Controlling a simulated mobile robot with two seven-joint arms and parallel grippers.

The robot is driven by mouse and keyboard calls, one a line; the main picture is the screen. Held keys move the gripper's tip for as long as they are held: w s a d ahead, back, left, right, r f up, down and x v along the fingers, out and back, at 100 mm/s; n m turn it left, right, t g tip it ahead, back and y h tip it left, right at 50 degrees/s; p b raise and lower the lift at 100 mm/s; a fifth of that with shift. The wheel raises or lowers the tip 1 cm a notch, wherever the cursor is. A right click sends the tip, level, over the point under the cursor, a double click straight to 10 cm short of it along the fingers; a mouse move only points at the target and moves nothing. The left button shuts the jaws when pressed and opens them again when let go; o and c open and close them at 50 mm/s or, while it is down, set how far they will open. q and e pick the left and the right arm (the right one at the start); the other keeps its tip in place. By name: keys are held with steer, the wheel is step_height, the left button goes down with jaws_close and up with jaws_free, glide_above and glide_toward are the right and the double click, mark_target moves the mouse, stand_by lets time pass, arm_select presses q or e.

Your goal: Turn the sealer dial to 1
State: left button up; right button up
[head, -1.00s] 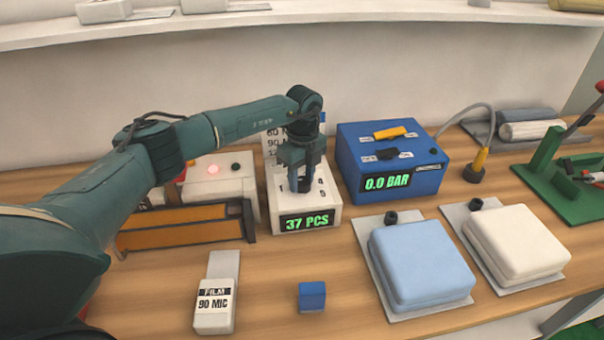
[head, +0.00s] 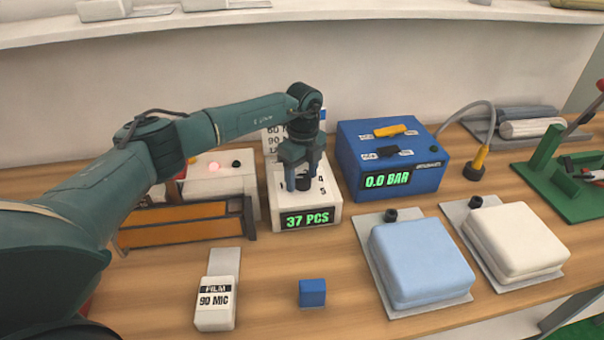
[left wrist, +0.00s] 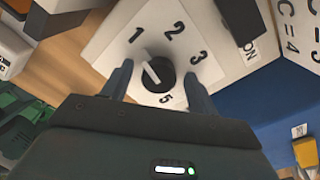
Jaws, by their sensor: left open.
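The dial is a black knob (left wrist: 158,77) with a white pointer line, on a white box (head: 322,213) with a green "37 PCS" display. In the left wrist view the numbers 1, 2, 3 and 5 show around it, and the pointer leans up-left toward the 1. The 4 is hidden there. My left gripper (head: 302,183) reaches down over the dial. In the left wrist view its open fingers (left wrist: 158,88) stand on either side of the knob; I cannot tell whether they touch it. My right gripper is not in view.
A sealer-like unit with orange bars (head: 178,225) stands left of the box, and a blue "0.0 BAR" machine (head: 408,180) right of it. A film box marked 90 MIC (head: 215,310), a small blue block (head: 312,293) and blue (head: 420,262) and cream (head: 516,238) cushions lie in front.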

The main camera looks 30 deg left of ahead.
mark_target(303, 176)
arm_select(q)
step_height(303, 176, up, 13)
steer(key=b, duration=0.2)
steer(key=shift+w, duration=0.15)
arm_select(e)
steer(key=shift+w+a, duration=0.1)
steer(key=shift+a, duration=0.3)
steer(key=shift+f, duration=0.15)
